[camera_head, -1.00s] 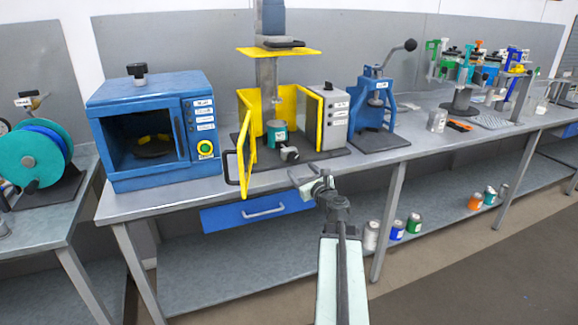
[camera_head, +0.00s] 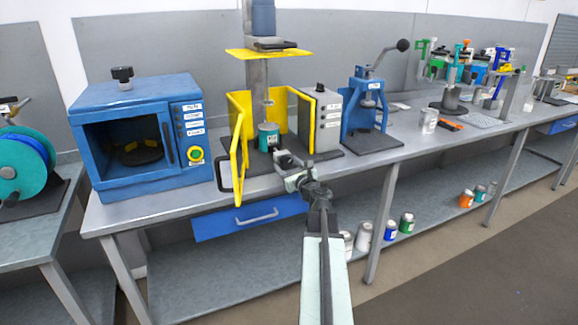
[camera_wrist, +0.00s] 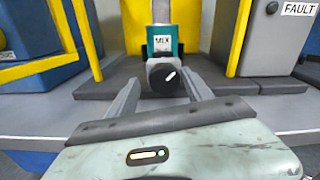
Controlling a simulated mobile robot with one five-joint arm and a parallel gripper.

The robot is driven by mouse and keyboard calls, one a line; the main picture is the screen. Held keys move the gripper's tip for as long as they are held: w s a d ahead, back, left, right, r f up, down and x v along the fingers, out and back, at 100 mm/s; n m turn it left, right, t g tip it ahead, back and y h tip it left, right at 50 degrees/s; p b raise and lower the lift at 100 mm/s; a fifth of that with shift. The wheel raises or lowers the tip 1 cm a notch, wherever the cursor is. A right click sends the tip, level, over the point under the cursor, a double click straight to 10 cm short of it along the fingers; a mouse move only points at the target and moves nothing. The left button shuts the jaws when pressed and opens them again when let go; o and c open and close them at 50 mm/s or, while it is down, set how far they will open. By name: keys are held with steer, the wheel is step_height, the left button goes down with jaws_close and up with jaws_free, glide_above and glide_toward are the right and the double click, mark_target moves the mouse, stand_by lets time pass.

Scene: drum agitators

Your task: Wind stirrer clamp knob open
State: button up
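The stirrer clamp knob (camera_wrist: 166,82) is a dark round knob with a white mark on its face, in front of a teal can labelled MIX (camera_wrist: 163,43). The can also shows in the head view (camera_head: 269,137), inside the yellow guard (camera_head: 239,150), whose door stands open. My gripper (camera_wrist: 163,90) is open, with one finger on each side of the knob in the wrist view. I cannot tell whether the fingers touch it. In the head view my gripper (camera_head: 288,168) is at the front of the stirrer base, and the knob is hard to separate from the fingers.
A blue oven (camera_head: 140,135) stands to the left, and a grey control box (camera_head: 320,120) is right of the guard. A blue lever press (camera_head: 368,105) stands farther right. A blue drawer (camera_head: 248,217) hangs under the bench edge. Several cans sit on the lower shelf.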

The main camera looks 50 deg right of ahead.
steer(key=shift+s+d, duration=0.15)
steer(key=shift+d, duration=0.05)
steer(key=c, duration=1)
steer(key=shift+s+d, duration=0.1)
steer(key=shift+s, duration=0.25)
steer(key=shift+c, duration=0.3)
steer(key=shift+w, duration=0.25)
steer(key=shift+n, duration=0.3)
steer(key=n, duration=0.4)
steer(key=shift+n, duration=0.3)
steer(key=n, duration=0.5)
steer(key=shift+w, duration=0.1)
steer(key=shift+n, duration=0.4)
